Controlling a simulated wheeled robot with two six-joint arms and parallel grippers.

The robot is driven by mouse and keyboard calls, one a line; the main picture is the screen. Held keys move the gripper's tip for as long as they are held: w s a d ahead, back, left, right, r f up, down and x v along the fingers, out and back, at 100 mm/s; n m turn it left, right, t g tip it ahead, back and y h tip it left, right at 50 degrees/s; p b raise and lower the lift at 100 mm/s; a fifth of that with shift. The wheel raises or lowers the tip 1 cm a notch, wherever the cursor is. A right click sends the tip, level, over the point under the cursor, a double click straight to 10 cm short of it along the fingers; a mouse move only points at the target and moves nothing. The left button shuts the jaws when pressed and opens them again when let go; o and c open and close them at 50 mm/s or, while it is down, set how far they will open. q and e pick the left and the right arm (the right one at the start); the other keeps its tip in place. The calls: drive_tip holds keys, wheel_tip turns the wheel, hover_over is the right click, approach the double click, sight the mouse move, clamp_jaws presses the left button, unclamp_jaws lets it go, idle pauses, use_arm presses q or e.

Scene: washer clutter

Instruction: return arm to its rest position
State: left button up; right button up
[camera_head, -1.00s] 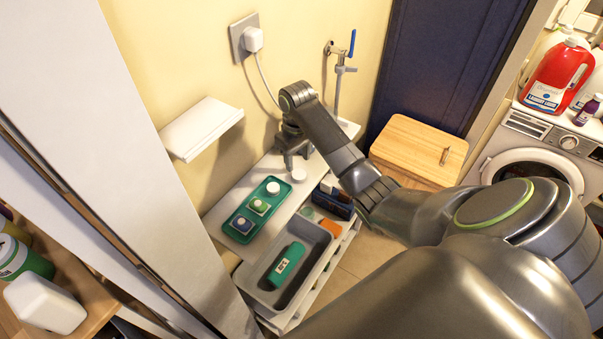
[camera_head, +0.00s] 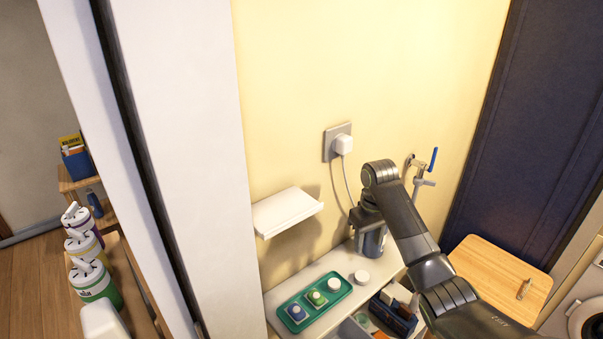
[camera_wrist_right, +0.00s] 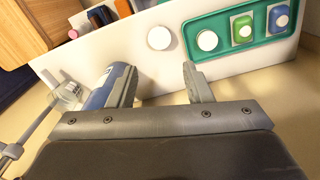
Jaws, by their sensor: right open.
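My right arm reaches in from the lower right of the head view. Its gripper (camera_head: 368,222) points down over the white shelf top, close to the wall. In the right wrist view the two fingers (camera_wrist_right: 160,85) stand apart with an empty gap between them. A blue-grey cylinder (camera_wrist_right: 106,85) with a pale label stands beside the left-hand finger, which partly covers it. In the head view this cylinder (camera_head: 374,243) shows just below the gripper. I cannot tell whether finger and cylinder touch. My left gripper is not in view.
A green tray (camera_head: 297,325) with small containers and a loose white round cap (camera_head: 362,277) are on the shelf. A white wall ledge (camera_head: 287,211), a plug (camera_head: 342,145) with cable and a blue-handled tap (camera_head: 433,160) are near the arm.

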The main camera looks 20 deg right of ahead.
drive_tip(key=s+a+f+t, duration=0.1)
drive_tip(key=s+a+f, duration=0.1)
drive_tip(key=s+f, duration=1.25)
drive_tip(key=s+a+r+m+t+h, duration=0.1)
drive_tip(key=s+r, duration=0.1)
drive_tip(key=s, duration=0.9)
drive_tip(key=s+a+r+m+t+h, duration=0.1)
drive_tip(key=s+r+t, duration=0.15)
drive_tip(key=s, duration=0.95)
wheel_tip(320, 180, down, 31)
drive_tip(key=d+g+b, duration=0.2)
drive_tip(key=b, duration=0.6)
drive_tip(key=s+f+b, duration=0.2)
drive_tip(key=s+f, duration=0.2)
drive_tip(key=f, duration=0.4)
drive_tip(key=s+a+f+g+b, duration=0.1)
drive_tip(key=s+f+b, duration=0.1)
drive_tip(key=s+f, duration=0.3)
drive_tip(key=s+f+y+b, duration=0.1)
drive_tip(key=s+f, duration=0.4)
drive_tip(key=f, duration=0.6)
drive_tip(key=shift+s+a+b, duration=0.25)
drive_tip(key=shift+a+b, duration=0.05)
drive_tip(key=shift+b, duration=0.45)
drive_tip(key=shift+c, duration=1)
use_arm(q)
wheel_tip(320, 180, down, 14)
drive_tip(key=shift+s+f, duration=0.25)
use_arm(e)
drive_tip(key=shift+s, duration=0.15)
